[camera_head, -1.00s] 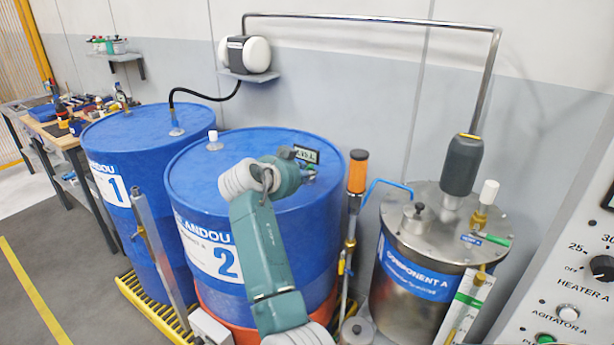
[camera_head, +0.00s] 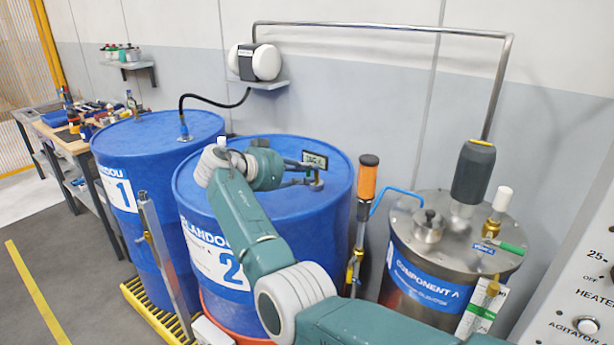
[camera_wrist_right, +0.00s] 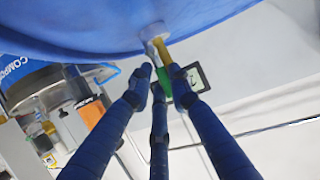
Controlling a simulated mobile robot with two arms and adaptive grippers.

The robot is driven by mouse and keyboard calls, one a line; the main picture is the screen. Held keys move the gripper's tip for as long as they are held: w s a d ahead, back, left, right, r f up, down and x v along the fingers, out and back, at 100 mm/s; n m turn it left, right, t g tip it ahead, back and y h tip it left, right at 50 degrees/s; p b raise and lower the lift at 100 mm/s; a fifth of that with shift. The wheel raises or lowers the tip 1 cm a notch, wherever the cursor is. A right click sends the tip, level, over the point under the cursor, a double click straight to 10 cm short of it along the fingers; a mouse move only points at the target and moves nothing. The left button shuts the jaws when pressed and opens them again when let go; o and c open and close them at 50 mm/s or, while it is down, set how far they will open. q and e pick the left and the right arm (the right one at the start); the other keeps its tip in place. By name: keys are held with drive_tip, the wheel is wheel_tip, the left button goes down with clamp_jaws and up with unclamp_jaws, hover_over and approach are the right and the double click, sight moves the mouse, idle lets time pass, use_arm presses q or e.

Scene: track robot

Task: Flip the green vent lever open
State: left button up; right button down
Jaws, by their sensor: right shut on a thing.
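My right gripper (camera_head: 308,180) is over the top of blue drum 2 (camera_head: 250,160), beside a small dark-framed tag (camera_head: 315,159). In the right wrist view its blue fingers (camera_wrist_right: 159,76) close around a green piece, the vent lever (camera_wrist_right: 165,86), which they partly hide. A brass fitting (camera_wrist_right: 159,50) with a pale cap sits just beyond the fingertips, against the blue drum. The lever's exact angle cannot be told. My left gripper is not in view.
Drum 1 (camera_head: 155,135) stands to the left. An orange-topped post (camera_head: 368,178) and the steel Component A tank (camera_head: 420,270), with another green lever (camera_head: 512,248), stand to the right.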

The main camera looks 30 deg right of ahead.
idle(0.5)
drive_tip(key=c, duration=1.9)
unclamp_jaws()
drive_tip(key=shift+o, duration=0.2)
drive_tip(key=shift+a, duration=0.15)
drive_tip(key=v, duration=1.2)
drive_tip(key=shift+w+f, duration=0.1)
